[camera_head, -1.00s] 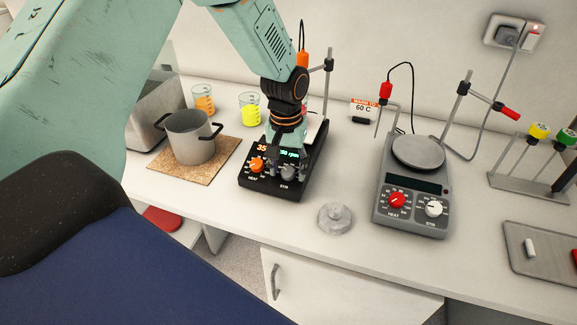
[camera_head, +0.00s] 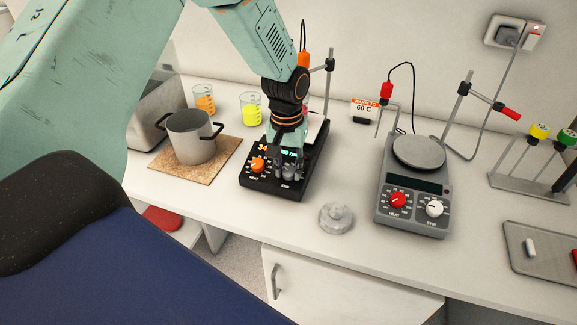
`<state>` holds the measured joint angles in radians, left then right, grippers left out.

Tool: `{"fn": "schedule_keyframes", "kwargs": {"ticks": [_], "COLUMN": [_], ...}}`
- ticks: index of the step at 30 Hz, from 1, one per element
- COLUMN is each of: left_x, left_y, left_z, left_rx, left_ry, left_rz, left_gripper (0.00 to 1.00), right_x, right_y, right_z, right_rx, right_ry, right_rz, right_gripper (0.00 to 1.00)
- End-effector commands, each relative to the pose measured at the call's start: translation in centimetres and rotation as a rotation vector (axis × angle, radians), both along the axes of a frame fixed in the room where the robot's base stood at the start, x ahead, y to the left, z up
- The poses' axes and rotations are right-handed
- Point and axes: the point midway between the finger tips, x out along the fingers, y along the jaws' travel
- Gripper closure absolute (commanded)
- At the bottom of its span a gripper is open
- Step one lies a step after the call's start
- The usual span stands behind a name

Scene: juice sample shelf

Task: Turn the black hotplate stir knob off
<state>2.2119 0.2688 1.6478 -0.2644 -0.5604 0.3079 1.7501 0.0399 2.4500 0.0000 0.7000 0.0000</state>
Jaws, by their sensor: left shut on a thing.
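The black hotplate (camera_head: 309,170) stands on the bench at the middle of the view. On its front are an orange heat knob (camera_head: 257,164) and a grey stir knob (camera_head: 289,172). The knob's pointer is too small to read. My right gripper is not in view.
A grey hotplate (camera_head: 413,213) with red and white knobs stands at right. A pot (camera_head: 190,138) on a cork mat (camera_head: 176,171) and two beakers stand at left. Stand rods rise behind both hotplates.

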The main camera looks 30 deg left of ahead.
Motion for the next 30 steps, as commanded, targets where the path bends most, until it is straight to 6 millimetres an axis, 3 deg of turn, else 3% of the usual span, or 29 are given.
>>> {"fn": "schedule_keyframes", "kwargs": {"ticks": [18, 30], "left_x": [-0.1, 0.0], "left_y": [0.1, 0.1], "left_z": [0.3, 0.2], "left_rx": [-0.1, -0.155], "left_ry": [-0.021, -0.037], "left_rz": [0.316, 0.488], "left_gripper": [1.0, 1.0], "right_x": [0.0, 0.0], "right_y": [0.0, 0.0], "right_z": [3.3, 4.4], "right_rx": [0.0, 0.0], "right_ry": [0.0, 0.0], "right_rz": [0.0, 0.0], "right_gripper": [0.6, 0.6]}}
